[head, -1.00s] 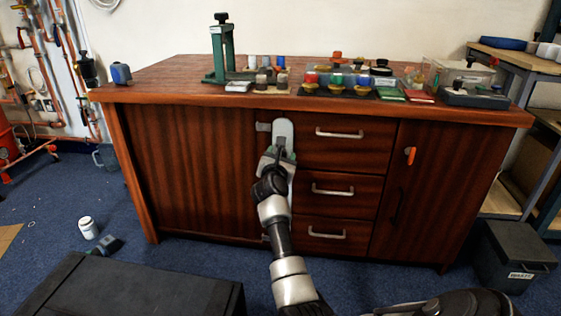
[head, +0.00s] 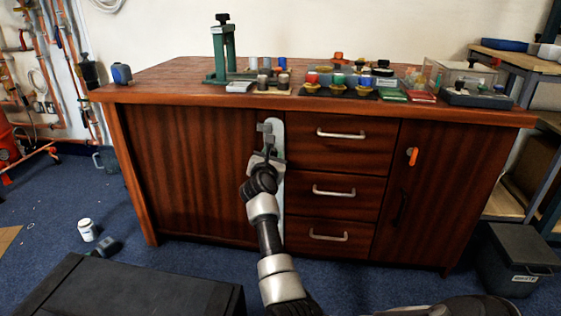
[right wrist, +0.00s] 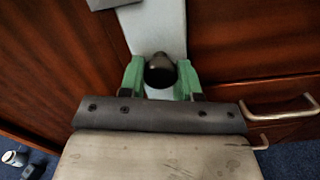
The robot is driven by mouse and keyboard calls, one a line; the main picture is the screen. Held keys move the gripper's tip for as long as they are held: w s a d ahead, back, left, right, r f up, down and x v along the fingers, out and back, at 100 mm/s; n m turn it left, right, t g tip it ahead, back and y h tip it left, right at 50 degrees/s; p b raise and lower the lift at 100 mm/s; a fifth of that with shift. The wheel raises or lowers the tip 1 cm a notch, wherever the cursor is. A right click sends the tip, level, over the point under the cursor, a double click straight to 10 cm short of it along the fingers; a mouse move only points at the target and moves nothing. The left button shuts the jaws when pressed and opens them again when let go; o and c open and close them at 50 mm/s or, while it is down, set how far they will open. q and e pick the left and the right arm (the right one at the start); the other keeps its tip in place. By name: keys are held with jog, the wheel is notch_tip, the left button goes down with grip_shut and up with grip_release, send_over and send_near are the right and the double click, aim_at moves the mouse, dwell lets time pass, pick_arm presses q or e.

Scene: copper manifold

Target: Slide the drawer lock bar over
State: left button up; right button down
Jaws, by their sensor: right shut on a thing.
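The drawer lock bar (head: 275,133) is a long pale grey upright strip at the left edge of the drawer stack. Its upper end sits behind a small grey bracket (head: 264,127). My right gripper (head: 266,160) is at the bar's upper part. In the right wrist view, its green fingers (right wrist: 160,82) are shut on a dark round knob (right wrist: 160,68) on the bar (right wrist: 156,28). My forearm hides part of the bar's lower length in the head view. My left gripper is not in view.
Three drawers with metal handles (head: 341,134) are right of the bar, all closed. The worktop (head: 165,83) holds a green press (head: 222,55) and several small pots. A dark box (head: 130,290) stands at front left. A bottle (head: 87,230) stands on the blue floor.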

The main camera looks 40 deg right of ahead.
jog(key=shift+w+a+f, duration=0.15)
jog(key=shift+w+a, duration=0.2)
jog(key=shift+w, duration=0.05)
jog(key=c, duration=0.8)
grip_release()
jog(key=shift+w+a, duration=0.1)
jog(key=shift+a, duration=0.05)
